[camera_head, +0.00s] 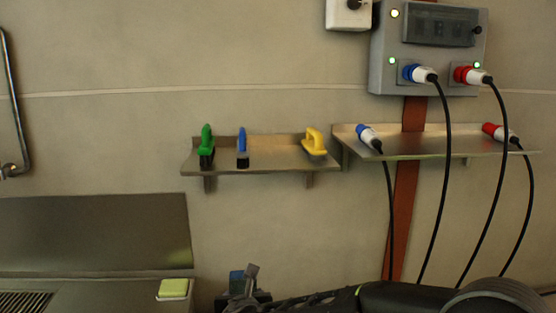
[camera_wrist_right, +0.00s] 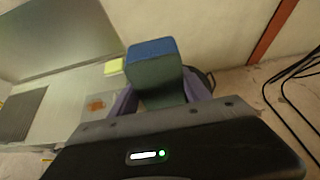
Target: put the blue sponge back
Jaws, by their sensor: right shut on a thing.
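The blue sponge (camera_wrist_right: 152,48) is a block with a blue face and a dark green side. In the right wrist view it stands between the purple fingers of my right gripper (camera_wrist_right: 160,92), which is shut on it. In the head view my right gripper (camera_head: 246,288) is at the bottom centre, with a small blue part of the sponge (camera_head: 237,280) showing beside a grey finger. The sponge is in the air, to the right of a yellow-green sponge (camera_head: 173,287) in a white holder. My left gripper is not in view.
A metal counter (camera_head: 110,291) with a grille (camera_head: 22,301) lies at lower left. A wall shelf (camera_head: 270,160) carries green, blue and yellow handled tools. A second shelf (camera_head: 440,147) holds plugs. Black cables (camera_head: 439,180) hang at right from a grey socket box (camera_head: 390,75).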

